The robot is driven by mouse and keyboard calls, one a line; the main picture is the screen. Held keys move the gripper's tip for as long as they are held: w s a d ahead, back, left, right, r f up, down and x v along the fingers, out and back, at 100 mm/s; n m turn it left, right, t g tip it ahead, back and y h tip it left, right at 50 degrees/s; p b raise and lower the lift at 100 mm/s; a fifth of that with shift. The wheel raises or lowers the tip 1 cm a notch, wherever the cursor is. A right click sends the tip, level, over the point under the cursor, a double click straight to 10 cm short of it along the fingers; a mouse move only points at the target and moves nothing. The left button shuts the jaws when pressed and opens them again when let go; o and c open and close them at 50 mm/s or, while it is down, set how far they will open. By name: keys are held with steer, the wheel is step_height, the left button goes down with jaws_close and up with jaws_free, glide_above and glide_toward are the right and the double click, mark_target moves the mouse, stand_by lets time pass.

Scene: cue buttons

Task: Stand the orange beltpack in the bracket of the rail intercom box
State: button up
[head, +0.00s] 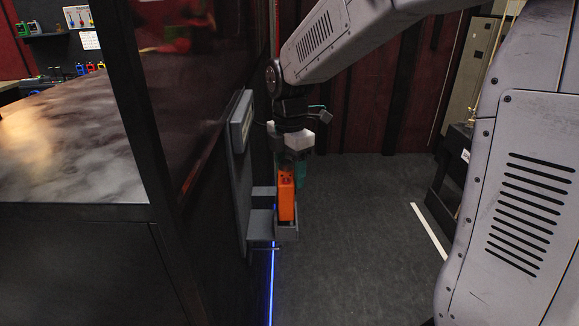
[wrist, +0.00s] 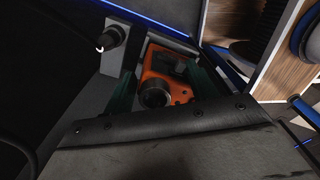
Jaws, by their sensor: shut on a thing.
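The orange beltpack (head: 286,197) stands upright with its lower end in the grey bracket (head: 287,233) in the head view. The bracket juts from the rail intercom box (head: 241,150) on the dark wall at left. My gripper (head: 290,172) is above the bracket, its fingers around the upper part of the beltpack and shut on it. In the wrist view the beltpack (wrist: 166,80) shows between the two dark green fingers, with a round knob on its top. Whether its bottom rests on the bracket floor is hidden.
Small coloured packs (head: 90,68) sit at the far left. A dark shelf unit (head: 445,190) stands at right.

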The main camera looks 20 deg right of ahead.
steer(key=shift+f, duration=1.6)
